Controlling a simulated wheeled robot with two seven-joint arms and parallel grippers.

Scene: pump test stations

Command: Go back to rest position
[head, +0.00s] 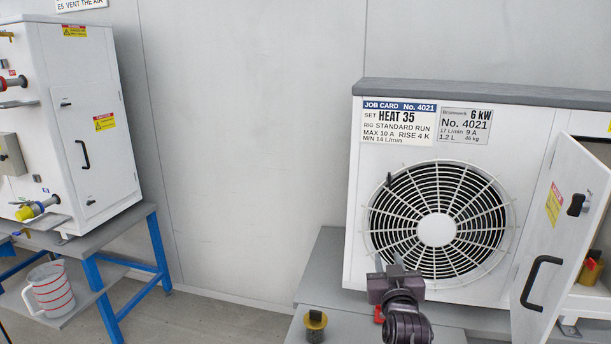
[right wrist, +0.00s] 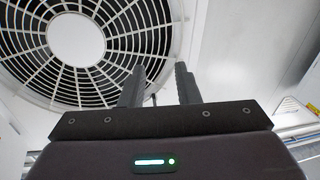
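My right gripper (head: 389,262) is in front of the lower part of the round fan grille (head: 437,229) on the white heater unit (head: 352,220). In the right wrist view its two dark fingers (right wrist: 160,72) stand apart with nothing held between them, and the fan grille (right wrist: 76,38) is close beyond them. My left gripper is not in the head view.
The unit's door (head: 560,245) stands open at the right. A measuring jug (head: 50,290) sits on the lower shelf of the left station (head: 95,130). Bare wall and floor lie between the stations.

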